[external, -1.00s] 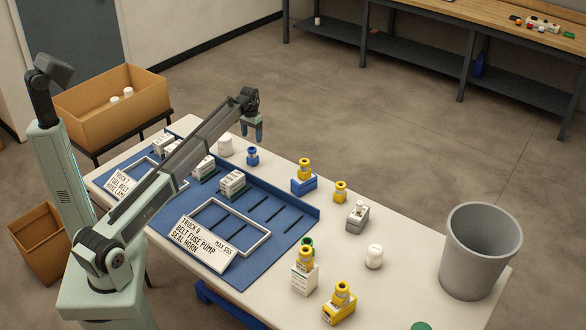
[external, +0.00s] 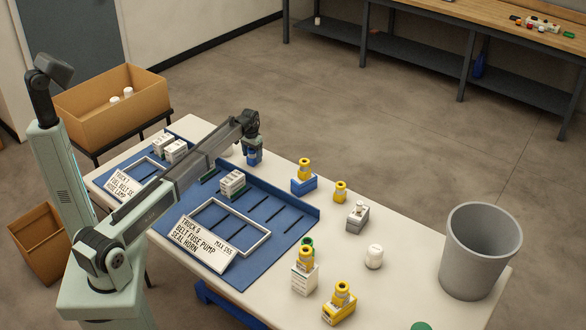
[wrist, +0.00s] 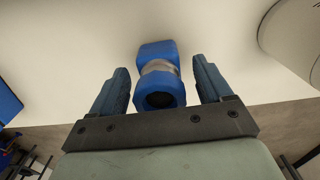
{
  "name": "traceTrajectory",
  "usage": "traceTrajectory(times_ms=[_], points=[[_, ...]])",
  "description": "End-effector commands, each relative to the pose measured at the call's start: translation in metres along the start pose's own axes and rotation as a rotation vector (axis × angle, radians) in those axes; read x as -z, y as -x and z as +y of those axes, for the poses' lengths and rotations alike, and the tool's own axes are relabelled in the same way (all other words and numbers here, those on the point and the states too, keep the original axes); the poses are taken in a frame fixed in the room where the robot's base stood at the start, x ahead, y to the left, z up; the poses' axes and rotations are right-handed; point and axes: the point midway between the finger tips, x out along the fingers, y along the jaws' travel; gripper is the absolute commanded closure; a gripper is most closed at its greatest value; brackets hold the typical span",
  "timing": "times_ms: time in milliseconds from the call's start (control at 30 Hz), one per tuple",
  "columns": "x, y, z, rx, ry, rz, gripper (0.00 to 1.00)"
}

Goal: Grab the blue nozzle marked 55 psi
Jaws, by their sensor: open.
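The blue nozzle (wrist: 160,92) stands between the two fingers of my gripper (wrist: 160,68) in the wrist view. It has blue ends with a grey band in the middle and a dark hole facing the camera. A gap shows on each side between it and the fingers, so my gripper is open around it and not holding it. In the external view my gripper (external: 253,153) is low over the table at the nozzle's place and mostly covers it. No 55 psi marking can be read.
A white cylinder (wrist: 298,35) stands close by on the right in the wrist view. The blue tray with a sign (external: 217,242) lies in front of my gripper. Several yellow-topped parts, a grey part (external: 357,216) and a grey bin (external: 480,250) stand further right.

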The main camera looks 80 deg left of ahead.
Motion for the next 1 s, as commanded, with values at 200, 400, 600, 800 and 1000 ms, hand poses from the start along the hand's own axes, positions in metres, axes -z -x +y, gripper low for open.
traceTrajectory(times_ms=[200, 400, 600, 800, 1000], points=[[0.000, -0.023, 0.000, 0.000, 0.000, 0.000, 0.21], [0.000, -0.024, 0.000, 0.000, 0.000, 0.001, 0.21], [0.000, -0.024, 0.000, 0.000, 0.000, 0.001, 0.39], [0.000, -0.024, 0.000, 0.000, 0.000, 0.001, 0.59], [0.000, -0.024, 0.000, 0.000, 0.000, 0.001, 0.78]])
